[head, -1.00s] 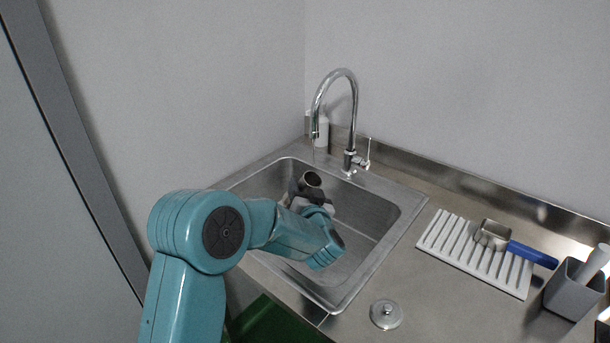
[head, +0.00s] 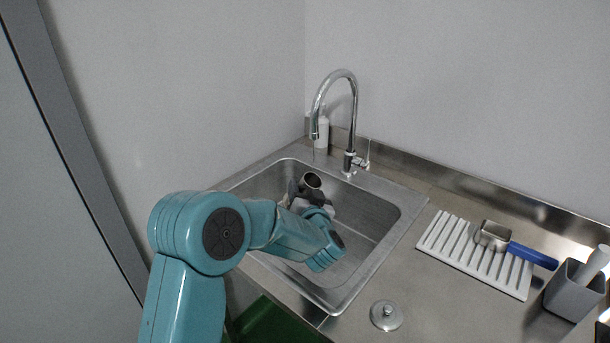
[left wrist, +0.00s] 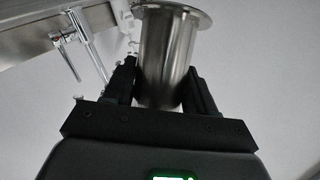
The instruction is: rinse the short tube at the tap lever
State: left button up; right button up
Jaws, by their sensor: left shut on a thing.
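The short tube (head: 312,181) is a shiny metal cylinder with a flared rim. It is over the sink basin, with its open end facing up in the head view. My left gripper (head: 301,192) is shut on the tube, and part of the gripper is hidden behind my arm. In the left wrist view the tube (left wrist: 168,55) sits between the two black fingers (left wrist: 162,85). The tap lever (head: 365,158) is at the base of the chrome gooseneck tap (head: 354,115), behind and right of the tube. My right gripper does not show.
The steel sink (head: 385,250) has raised walls around the tube. A white bottle (head: 321,135) stands behind the spout. On the right are a white ribbed rack (head: 450,240), a blue-handled scoop (head: 530,254), a grey holder (head: 572,293) and a round metal lid (head: 386,316).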

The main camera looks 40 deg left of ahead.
aim_at(301, 190)
pick_arm(q)
jog(key=shift+s+d+r+p, duration=0.2)
jog(key=shift+s+r+p, duration=0.1)
jog(key=shift+r, duration=0.2)
jog(key=s+r, duration=0.1)
jog(key=s+d+r+p, duration=0.1)
jog(key=s, duration=0.1)
jog(key=shift+s+d+r+p, duration=0.2)
jog(key=shift+r+p, duration=0.1)
jog(key=shift+r, duration=0.1)
jog(key=shift+s+d+r, duration=0.1)
jog(key=shift+s+r, duration=0.05)
jog(key=shift+s, duration=0.15)
